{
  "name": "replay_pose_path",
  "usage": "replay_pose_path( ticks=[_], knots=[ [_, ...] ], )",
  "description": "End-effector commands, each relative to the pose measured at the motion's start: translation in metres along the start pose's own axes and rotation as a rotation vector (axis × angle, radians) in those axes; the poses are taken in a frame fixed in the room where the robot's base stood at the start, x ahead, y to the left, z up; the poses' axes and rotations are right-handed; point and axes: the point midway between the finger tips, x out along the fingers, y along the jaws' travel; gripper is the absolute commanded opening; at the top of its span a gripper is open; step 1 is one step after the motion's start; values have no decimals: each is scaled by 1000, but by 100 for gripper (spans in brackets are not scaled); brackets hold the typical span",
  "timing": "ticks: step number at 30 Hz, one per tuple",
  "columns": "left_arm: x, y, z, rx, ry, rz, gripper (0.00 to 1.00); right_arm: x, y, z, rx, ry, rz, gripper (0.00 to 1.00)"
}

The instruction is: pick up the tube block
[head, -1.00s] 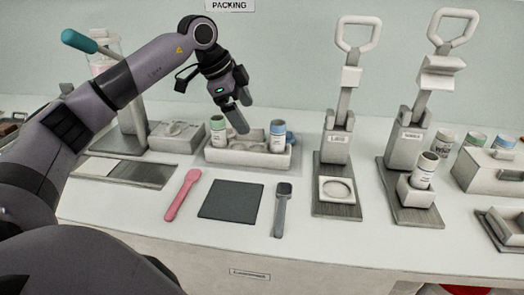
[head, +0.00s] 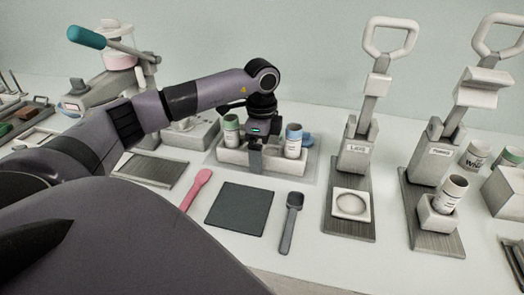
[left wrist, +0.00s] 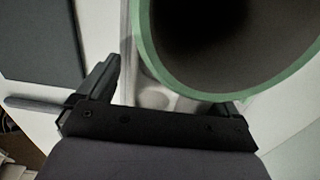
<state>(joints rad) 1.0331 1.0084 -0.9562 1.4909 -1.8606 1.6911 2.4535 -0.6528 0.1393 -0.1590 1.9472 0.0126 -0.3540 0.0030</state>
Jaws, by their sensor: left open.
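The tube block (head: 233,158) is a low pale block on a thin grey plate at the back of the table. It holds a green-rimmed tube (head: 231,130) on its left and a blue-rimmed tube (head: 293,141) on its right, both upright. My left gripper (head: 256,158) points down at the block between these tubes, open, with nothing seen between its fingers. Whether it touches the block is unclear. In the left wrist view the green rim (left wrist: 150,72) is very near and large, and hides part of one finger. My right gripper is not in view.
Two lever presses (head: 358,150) (head: 430,165) stand to the right; one holds a tube (head: 455,188). A teal-handled press (head: 105,85) stands at the left.

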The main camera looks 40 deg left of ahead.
Motion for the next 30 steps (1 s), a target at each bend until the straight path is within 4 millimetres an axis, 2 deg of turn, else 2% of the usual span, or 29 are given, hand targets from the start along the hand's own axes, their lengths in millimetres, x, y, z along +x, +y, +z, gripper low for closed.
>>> replay_pose_path(
  ticks=[8, 9, 11, 15, 16, 25, 30],
  knots=[
    [5, 0, 0, 1, 0, 0, 94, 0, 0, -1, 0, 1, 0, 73],
    [5, 0, 0, 1, 0, 0, 87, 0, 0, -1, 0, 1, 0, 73],
    [5, 0, 0, 1, 1, 0, 68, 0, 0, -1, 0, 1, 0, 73],
    [5, 0, 0, 1, 1, 0, 22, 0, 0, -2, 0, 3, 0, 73],
    [4, 0, -1, 1, 3, -3, 20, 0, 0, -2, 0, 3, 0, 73],
    [0, -1, -1, 1, 3, -4, 20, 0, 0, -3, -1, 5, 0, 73],
    [-14, -1, -1, 1, 5, -6, 20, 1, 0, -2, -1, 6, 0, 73]
  ],
)
